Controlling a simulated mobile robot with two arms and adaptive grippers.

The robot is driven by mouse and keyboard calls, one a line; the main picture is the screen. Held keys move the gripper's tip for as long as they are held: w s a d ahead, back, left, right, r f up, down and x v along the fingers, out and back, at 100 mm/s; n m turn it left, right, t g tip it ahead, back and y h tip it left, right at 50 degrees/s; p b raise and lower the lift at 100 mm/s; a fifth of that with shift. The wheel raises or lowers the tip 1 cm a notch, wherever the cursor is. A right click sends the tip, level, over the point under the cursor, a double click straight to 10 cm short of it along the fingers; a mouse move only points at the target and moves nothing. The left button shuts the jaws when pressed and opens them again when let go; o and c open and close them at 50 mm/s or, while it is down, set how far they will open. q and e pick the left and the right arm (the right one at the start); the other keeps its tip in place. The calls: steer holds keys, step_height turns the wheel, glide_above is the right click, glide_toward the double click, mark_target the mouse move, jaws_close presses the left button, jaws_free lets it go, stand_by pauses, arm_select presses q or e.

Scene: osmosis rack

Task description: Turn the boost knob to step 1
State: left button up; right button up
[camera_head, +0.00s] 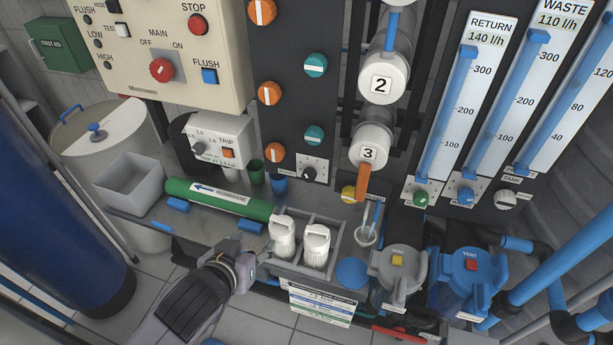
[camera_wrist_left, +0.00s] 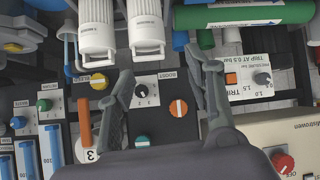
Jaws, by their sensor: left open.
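The boost knob (camera_head: 308,173) is a small black knob on a white plate at the foot of the dark panel. It also shows in the left wrist view (camera_wrist_left: 142,91), with step numbers beside it and the word BOOST near it. Its exact setting is too small to read surely. My left gripper (camera_head: 250,264) is open and empty, low in front of the shelf, apart from the knob. In the left wrist view its two fingers (camera_wrist_left: 160,68) stand wide apart, with the knob and an orange knob (camera_wrist_left: 178,108) seen between them. My right gripper is out of view.
Two white cartridges (camera_head: 299,243) stand in a grey holder close to my left gripper. A green cylinder (camera_head: 220,197) lies on the shelf. A green cup (camera_head: 256,172) and a blue cup (camera_head: 279,183) stand below the panel. An orange lever (camera_head: 363,183) hangs right of the knob.

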mark_target(307, 177)
arm_select(q)
steer(key=w+d+r+t+h, duration=0.3)
steer(key=w+d+r, duration=0.15)
steer(key=r, duration=0.25)
steer(key=x, duration=0.5)
steer(key=f+p+x, duration=0.1)
steer(key=x, duration=0.5)
steer(key=p+x, duration=0.1)
steer(key=x, duration=0.4)
steer(key=shift+d+f, duration=0.15)
steer(key=shift+f, duration=0.15)
steer(key=shift+c, duration=0.5)
jaws_close()
